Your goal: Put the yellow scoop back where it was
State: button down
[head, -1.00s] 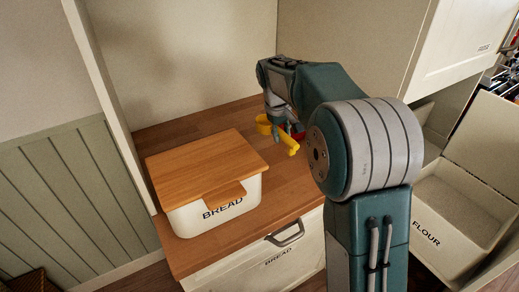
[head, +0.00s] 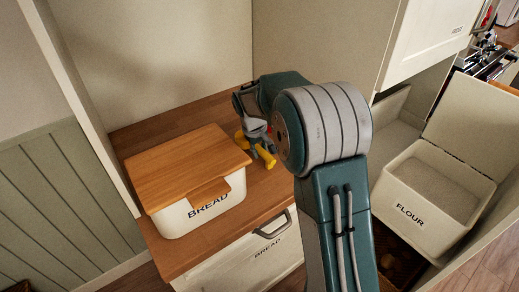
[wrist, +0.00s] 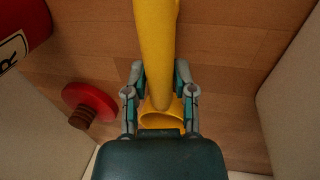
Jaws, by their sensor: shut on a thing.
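The yellow scoop (head: 266,158) hangs from my gripper (head: 257,133) in the head view, over the wooden counter and just right of the bread box. My gripper is partly hidden behind my own arm there. In the wrist view my gripper (wrist: 160,80) is shut on the yellow scoop (wrist: 155,40), which lies between the two fingers. A long yellow part runs out past the fingertips, and a rounded yellow part sits near the palm. The wooden counter (wrist: 230,70) fills the background. I cannot tell whether the scoop touches it.
The cream bread box (head: 200,212) with a wooden lid stands on the counter (head: 160,238). An open flour bin (head: 425,215) stands at the right. In the wrist view, a red lettered container (wrist: 20,25) and a red lid (wrist: 88,105) with a brown knob are at the left. Walls flank the counter.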

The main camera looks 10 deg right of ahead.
jog(key=shift+d, duration=0.15)
jog(key=shift+c, duration=2.2)
grip_release()
jog(key=shift+f, duration=0.1)
jog(key=v, duration=1.2)
jog(key=s+d+r+m+t, duration=0.1)
jog(key=s+r, duration=0.4)
jog(key=s, duration=0.3)
jog(key=s+f+m+t+y, duration=0.2)
jog(key=s+m+t, duration=0.1)
jog(key=s, duration=2)
jog(key=shift+d+m, duration=0.3)
jog(key=shift+d, duration=0.15)
